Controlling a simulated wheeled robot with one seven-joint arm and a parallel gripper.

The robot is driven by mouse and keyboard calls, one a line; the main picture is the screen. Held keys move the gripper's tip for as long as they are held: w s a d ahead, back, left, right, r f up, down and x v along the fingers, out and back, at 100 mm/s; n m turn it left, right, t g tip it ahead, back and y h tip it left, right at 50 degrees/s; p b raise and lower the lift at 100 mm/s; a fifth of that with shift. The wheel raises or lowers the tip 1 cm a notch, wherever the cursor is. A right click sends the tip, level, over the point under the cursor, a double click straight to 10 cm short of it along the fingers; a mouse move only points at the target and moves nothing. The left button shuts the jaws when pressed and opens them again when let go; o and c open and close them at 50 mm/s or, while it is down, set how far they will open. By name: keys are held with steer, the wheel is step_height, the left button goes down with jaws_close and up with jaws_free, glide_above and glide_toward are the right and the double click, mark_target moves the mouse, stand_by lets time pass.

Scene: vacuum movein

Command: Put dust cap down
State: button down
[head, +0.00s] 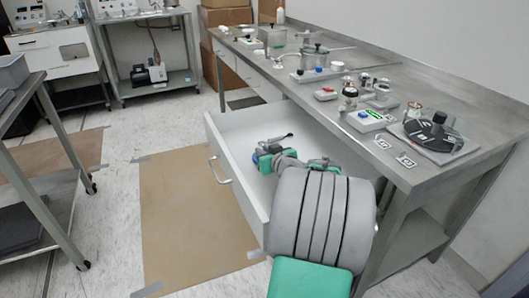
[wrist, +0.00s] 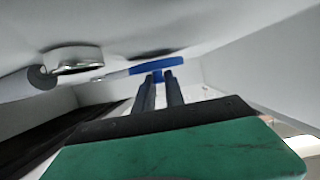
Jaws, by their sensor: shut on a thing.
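My gripper (wrist: 162,78) has its two dark fingers close together in the wrist view, shut on a blue piece (wrist: 150,68) at their tips. The blue piece is long and narrows into a pale part on the left. I take it to be the dust cap, but its full shape is hidden. In the head view my gripper (head: 256,158) is low inside the open white drawer (head: 228,160). Whether the held piece touches the drawer floor cannot be told.
A round silver-rimmed thing (wrist: 76,60) lies left of the fingers. A dark thing (head: 279,139) lies in the drawer behind my gripper. The steel bench (head: 440,178) above the drawer carries several instruments. A cart (head: 62,192) stands at left. The brown floor mat (head: 180,220) is clear.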

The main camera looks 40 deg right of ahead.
steer(key=c, duration=1.4)
jaws_free()
steer(key=shift+r+p, duration=0.4)
steer(key=shift+p, duration=0.1)
steer(key=shift+r+p, duration=0.65)
steer(key=shift+p, duration=0.1)
steer(key=v, duration=0.7)
steer(key=shift+s+f, duration=0.25)
steer(key=shift+f, duration=0.1)
